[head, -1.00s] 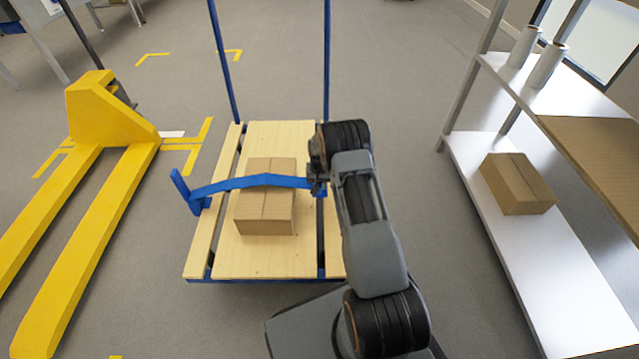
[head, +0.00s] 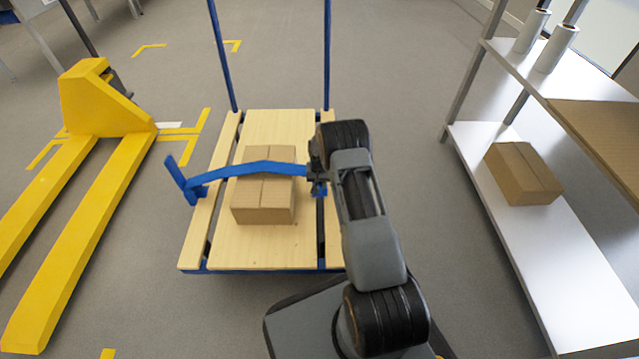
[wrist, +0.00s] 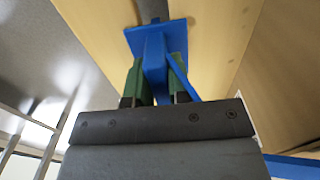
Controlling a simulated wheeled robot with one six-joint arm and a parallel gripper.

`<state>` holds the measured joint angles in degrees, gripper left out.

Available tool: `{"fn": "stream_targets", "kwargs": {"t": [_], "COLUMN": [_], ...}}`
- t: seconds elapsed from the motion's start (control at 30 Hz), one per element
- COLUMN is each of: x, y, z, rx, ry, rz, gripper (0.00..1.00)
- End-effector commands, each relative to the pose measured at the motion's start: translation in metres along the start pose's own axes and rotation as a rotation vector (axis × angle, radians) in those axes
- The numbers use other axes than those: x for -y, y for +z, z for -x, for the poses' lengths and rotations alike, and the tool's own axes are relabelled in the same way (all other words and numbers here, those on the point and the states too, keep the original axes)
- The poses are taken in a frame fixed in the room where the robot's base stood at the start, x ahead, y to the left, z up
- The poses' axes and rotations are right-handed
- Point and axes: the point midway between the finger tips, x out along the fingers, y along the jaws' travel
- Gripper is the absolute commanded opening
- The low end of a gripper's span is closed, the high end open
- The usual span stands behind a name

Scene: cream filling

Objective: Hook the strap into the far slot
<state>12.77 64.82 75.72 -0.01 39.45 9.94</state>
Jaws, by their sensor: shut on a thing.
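A blue strap (head: 218,173) arches over a cardboard box (head: 262,205) on a wooden-decked cart (head: 268,250). Its left end shows as an upright blue piece beyond the deck's left plank; whether it is hooked cannot be told. My gripper (head: 317,175) is at the strap's right end, over the right slot (head: 320,225). In the wrist view my gripper (wrist: 155,88) is shut, its green fingers around the blue stem of the strap's end piece (wrist: 155,40). The blue plate at its tip faces a dark gap between pale planks; whether it touches or enters is unclear.
A yellow pallet jack (head: 105,105) stands left of the cart. Two blue posts (head: 327,50) rise at the cart's back. A shelf unit (head: 545,235) on the right holds another box (head: 523,173) and white rolls. Floor shows between cart and shelf.

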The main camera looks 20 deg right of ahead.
Motion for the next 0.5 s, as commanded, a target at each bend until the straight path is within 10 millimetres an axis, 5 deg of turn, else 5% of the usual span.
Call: {"fn": "stream_targets", "kwargs": {"t": [0.33, 0.37, 0.5], "x": [0.0000, 0.0000, 0.0000], "y": [-0.0003, -0.0003, -0.0002], "z": [-0.0011, -0.0011, -0.0011], "rx": [-0.001, -0.001, -0.001], "ry": [0.000, 0.000, 0.000], "rz": [0.000, 0.000, 0.000], "gripper": [0.00, 0.22, 0.35]}}
